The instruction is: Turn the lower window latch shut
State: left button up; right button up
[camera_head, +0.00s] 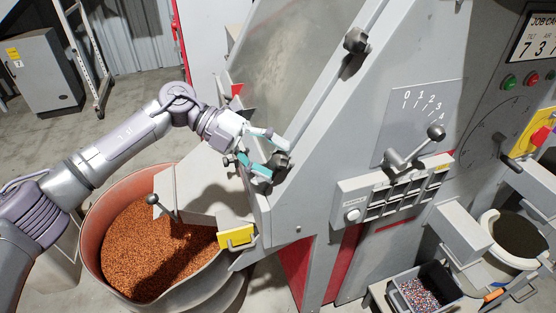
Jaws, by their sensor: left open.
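The lower window latch (279,161) is a dark knob on the grey frame edge of the sloping window (285,60). My left gripper (269,152) reaches it from the left, its teal-tipped fingers open. One finger lies above the knob and the other lies beside or below it. Whether the fingers touch the knob I cannot tell. The fingers partly hide the latch, so its turn position is unclear. An upper latch (356,41), also a dark knob, sits higher on the same frame. My right gripper is not in view.
Below my left arm stands a large drum (92,241) of copper-coloured granules. A lever with a black ball (436,132) and a scale plate (422,115) are on the machine's right. A small dark bin (398,297) and a round bucket (490,219) stand lower right.

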pick_arm(q)
jog(key=v, duration=1)
jog(key=shift+a+r, duration=0.1)
